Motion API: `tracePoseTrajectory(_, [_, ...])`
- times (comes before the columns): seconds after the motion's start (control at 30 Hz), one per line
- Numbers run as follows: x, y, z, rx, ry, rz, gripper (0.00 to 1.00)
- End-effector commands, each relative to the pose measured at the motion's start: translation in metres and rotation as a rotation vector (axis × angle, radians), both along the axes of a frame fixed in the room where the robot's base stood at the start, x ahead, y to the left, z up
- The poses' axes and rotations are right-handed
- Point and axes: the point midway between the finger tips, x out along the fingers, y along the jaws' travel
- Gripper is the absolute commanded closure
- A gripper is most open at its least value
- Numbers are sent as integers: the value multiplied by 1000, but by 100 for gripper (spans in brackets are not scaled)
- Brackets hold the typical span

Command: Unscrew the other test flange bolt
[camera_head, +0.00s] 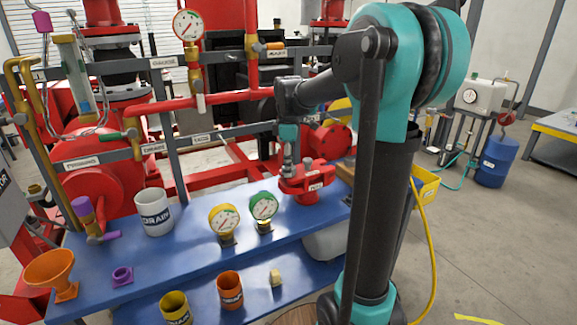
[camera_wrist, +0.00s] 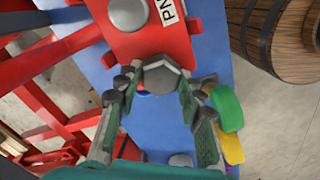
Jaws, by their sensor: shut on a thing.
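The red test flange (camera_head: 322,181) stands at the right end of the blue bench, with a white label on its front. In the wrist view the flange (camera_wrist: 158,45) shows two grey bolts. One is a round-looking bolt (camera_wrist: 128,13) at the top, clear of my fingers. The other is a hex-headed bolt (camera_wrist: 163,77) near the flange's lower edge. My gripper (camera_wrist: 163,88) is shut on this hex bolt, with a finger on each side. In the head view my gripper (camera_head: 290,168) points down onto the flange, and the bolt there is too small to tell.
A green gauge (camera_head: 263,206) and a yellow gauge (camera_head: 224,219) stand left of the flange. A white drain mug (camera_head: 154,212) is farther left. Red pipework and grey rails (camera_head: 215,135) rise behind the bench. A wooden barrel (camera_wrist: 275,45) shows in the wrist view.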

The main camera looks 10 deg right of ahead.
Motion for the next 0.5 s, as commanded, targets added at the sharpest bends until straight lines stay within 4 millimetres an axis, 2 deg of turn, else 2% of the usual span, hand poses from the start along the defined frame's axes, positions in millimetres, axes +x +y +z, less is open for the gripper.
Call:
tracePoseTrajectory(0.03, [0,0,0,0,0,0,84])
tracePoseTrajectory(0.1, [0,0,0,0,0,0,92])
tracePoseTrajectory(0.13, [0,0,0,0,0,0,64])
tracePoseTrajectory(0.37, [0,0,0,0,0,0,93])
tracePoseTrajectory(0.5, [0,0,0,0,0,35,93])
